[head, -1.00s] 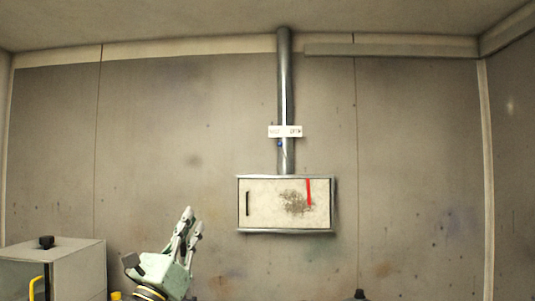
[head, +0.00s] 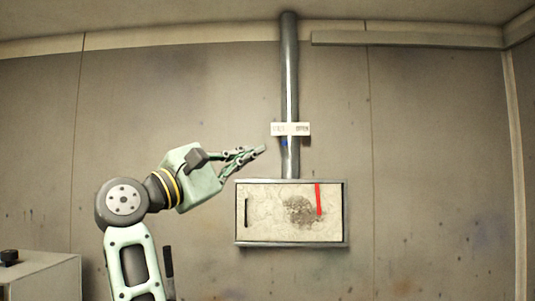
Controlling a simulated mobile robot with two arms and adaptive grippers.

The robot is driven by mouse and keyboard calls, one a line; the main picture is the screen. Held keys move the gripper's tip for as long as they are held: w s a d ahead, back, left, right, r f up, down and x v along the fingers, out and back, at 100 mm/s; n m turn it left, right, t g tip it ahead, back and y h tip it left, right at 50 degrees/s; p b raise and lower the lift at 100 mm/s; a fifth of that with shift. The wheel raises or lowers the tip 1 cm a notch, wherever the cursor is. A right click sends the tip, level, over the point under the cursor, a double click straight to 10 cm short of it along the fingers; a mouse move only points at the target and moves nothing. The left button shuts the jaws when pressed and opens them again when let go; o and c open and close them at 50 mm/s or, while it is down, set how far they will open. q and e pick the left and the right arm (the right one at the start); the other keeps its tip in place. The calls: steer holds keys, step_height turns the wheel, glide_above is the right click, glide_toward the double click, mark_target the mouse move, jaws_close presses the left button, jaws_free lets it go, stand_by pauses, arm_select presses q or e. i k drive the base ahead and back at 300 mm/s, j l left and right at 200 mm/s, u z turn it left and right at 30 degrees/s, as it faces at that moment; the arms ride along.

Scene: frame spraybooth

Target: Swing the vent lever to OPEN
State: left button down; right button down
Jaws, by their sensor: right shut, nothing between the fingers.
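The vent pipe (head: 289,70) runs down the wall to a pale cabinet. A white label plate (head: 290,129) crosses the pipe, with small text that seems to read OPEN at its right end. Just below the plate is a small blue part (head: 285,143) on the pipe, which may be the vent lever; its shape and angle are too small to tell. My right gripper (head: 262,150) is shut and empty, pointing right, with its fingertips a little left of the pipe and the blue part. They appear apart from it. My left gripper is not in view.
The cabinet (head: 263,214) below the pipe has a dark handle, a red strip (head: 318,199) and a dark stain. A grey box (head: 38,278) with a black knob stands at the lower left. The wall right of the pipe is clear.

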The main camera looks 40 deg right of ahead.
mark_target(284, 143)
steer(key=i+l, duration=1.1)
steer(key=i, duration=0.15)
